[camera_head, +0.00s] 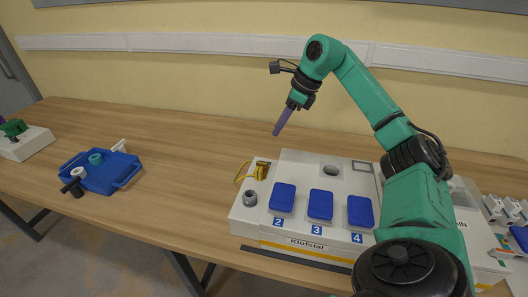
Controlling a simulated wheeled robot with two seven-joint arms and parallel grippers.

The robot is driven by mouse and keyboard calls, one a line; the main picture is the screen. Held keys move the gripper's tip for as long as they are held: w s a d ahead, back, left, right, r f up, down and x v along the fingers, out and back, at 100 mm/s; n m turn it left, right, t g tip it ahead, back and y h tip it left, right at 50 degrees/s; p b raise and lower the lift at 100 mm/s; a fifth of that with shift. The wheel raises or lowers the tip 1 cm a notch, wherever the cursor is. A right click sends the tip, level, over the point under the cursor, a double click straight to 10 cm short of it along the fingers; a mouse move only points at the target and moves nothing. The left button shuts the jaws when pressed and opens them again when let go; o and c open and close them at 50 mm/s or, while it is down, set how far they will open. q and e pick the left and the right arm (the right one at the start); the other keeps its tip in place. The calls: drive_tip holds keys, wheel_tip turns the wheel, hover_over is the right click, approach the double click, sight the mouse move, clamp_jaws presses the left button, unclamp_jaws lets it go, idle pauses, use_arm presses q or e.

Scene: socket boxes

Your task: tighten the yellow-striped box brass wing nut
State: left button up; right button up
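The yellow-striped box (250,228) is white, with a "Klofstal" label and a yellow stripe low on its front. It stands on the wooden table right of the middle. A small yellow, brass-coloured part (262,170) at its back left corner looks like the wing nut; it is too small to tell how it sits. Three blue covers on the box top are numbered 2, 3 and 4. My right gripper (279,128) hangs in the air above and behind the box, apart from it. Its slim purple fingers overlap as one strip, so their opening is hidden. My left gripper is not in view.
A grey round fitting (250,198) stands on the box's left end. A blue tray (126,178) with small parts lies to the left. A white box with a green top (27,146) is at the far left. The table between tray and striped box is clear.

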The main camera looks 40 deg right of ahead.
sight(261, 162)
drive_tip(key=x, duration=0.9)
drive_tip(key=s+p+x, duration=0.1)
drive_tip(key=x, duration=0.4)
drive_tip(key=shift+f, duration=0.2)
clamp_jaws()
